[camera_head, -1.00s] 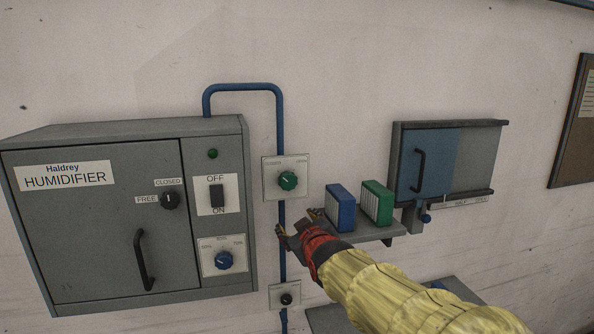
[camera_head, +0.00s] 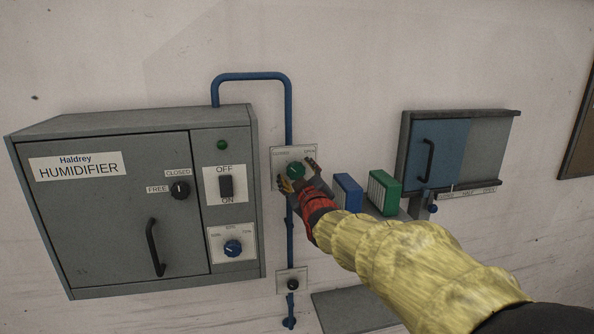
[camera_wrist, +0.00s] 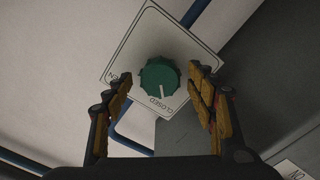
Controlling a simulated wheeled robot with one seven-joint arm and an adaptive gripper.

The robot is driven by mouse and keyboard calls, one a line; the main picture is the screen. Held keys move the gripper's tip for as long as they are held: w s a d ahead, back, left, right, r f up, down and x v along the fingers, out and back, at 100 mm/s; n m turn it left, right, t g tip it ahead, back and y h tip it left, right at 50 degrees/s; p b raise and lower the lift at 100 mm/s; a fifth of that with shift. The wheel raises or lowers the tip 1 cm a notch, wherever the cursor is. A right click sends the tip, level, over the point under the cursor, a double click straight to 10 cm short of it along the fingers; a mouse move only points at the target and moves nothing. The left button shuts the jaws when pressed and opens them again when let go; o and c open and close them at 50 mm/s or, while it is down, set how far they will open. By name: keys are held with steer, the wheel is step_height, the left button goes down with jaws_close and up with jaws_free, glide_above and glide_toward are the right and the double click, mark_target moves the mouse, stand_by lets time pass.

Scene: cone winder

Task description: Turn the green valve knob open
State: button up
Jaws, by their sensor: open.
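The green valve knob (camera_head: 295,170) sits on a pale square plate (camera_head: 279,156) marked CLOSED at upper left and OPEN at upper right. In the wrist view the ridged knob (camera_wrist: 160,77) is centred, and its white mark points toward the word CLOSED. My gripper (camera_head: 298,174) is in front of the plate with its fingers spread on both sides of the knob. In the wrist view my gripper (camera_wrist: 162,76) is open and empty, with gaps between the fingers and the knob. The head view does not show the remaining depth clearly.
A blue pipe (camera_head: 288,110) runs behind the plate. The grey humidifier cabinet (camera_head: 110,215) is on the left. A blue box (camera_head: 348,194) and a green box (camera_head: 384,192) stand close to the right of my gripper. A smaller black knob (camera_head: 292,284) is below.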

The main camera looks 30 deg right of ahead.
steer(key=shift+w, duration=0.15)
steer(key=shift+c, duration=0.6)
steer(key=c, duration=1)
